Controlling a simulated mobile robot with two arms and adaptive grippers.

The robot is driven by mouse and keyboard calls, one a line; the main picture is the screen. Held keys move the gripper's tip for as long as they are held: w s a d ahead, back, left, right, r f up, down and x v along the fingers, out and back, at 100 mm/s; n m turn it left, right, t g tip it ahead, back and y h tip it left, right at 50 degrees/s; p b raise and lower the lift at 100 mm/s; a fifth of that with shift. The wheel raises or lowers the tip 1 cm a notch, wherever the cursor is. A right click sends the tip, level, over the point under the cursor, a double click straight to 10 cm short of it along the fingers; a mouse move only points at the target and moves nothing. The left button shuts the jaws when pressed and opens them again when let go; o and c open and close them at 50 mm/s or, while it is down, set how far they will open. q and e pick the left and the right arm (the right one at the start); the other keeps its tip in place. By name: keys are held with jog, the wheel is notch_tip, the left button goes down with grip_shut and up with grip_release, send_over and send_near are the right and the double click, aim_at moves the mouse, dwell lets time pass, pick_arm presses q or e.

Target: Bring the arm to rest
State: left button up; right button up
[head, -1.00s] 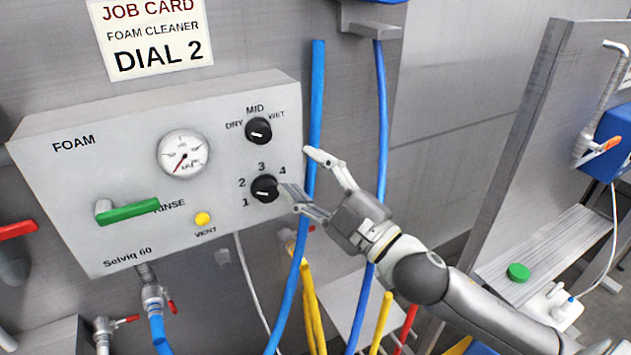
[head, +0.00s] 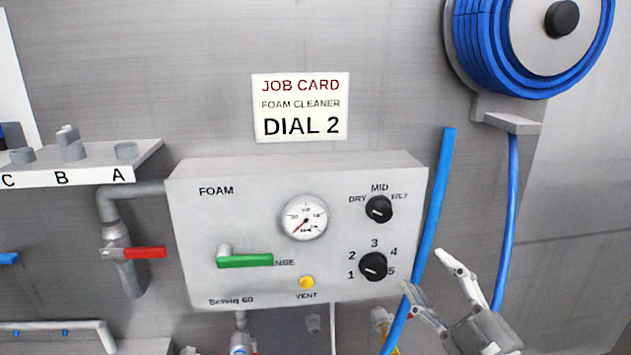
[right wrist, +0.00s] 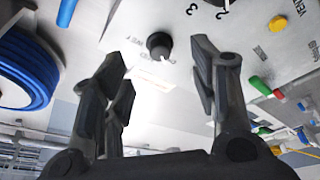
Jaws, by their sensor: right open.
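My right gripper (head: 422,269) is open and empty at the lower right of the head view. Its fingertips are just right of the grey FOAM panel's (head: 190,275) numbered dial (head: 373,266) and appear apart from it. The dial is a black knob with a pale mark and numbers 1 to 5 around it; I cannot tell surely which number it points to. In the right wrist view, the open fingers (right wrist: 158,65) frame the upper DRY-MID-WET knob (right wrist: 159,45), with nothing between them. My left gripper is not in view.
The job card (head: 300,107) above the panel reads DIAL 2. A green lever (head: 243,261) and yellow vent button (head: 306,282) are on the panel.

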jog(key=s+d+f+m+g+h, duration=0.2)
jog(key=f+m+g+h, duration=0.15)
jog(key=f, duration=0.55)
jog(key=s+d+f+m+g+h, duration=0.25)
jog(key=f+m, duration=0.25)
jog(key=f, duration=0.5)
jog(key=s+a+f+m+g, duration=0.1)
jog(key=s+a+f+g, duration=0.15)
jog(key=s+f, duration=0.3)
jog(key=s+a+f+m+g+y, duration=0.1)
jog(key=s+a+f+g, duration=0.1)
jog(key=s+f+g, duration=0.3)
jog(key=s+a+f+m+g, duration=0.1)
jog(key=s+a+f+g, duration=0.15)
jog(key=s+f, duration=0.4)
notch_tip(320, 180, down, 27)
jog(key=s+g+b, duration=0.2)
jog(key=b, duration=0.1)
jog(key=s+d+f+b, duration=0.1)
jog(key=s+f, duration=0.7)
jog(key=f, duration=0.1)
jog(key=s+d+f+b, duration=0.1)
jog(key=s+d+f, duration=0.1)
jog(key=s+f, duration=0.6)
jog(key=shift+s+d+f+n+g, duration=0.25)
jog(key=shift+s+f+n+g, duration=0.15)
jog(key=shift+f, duration=0.2)
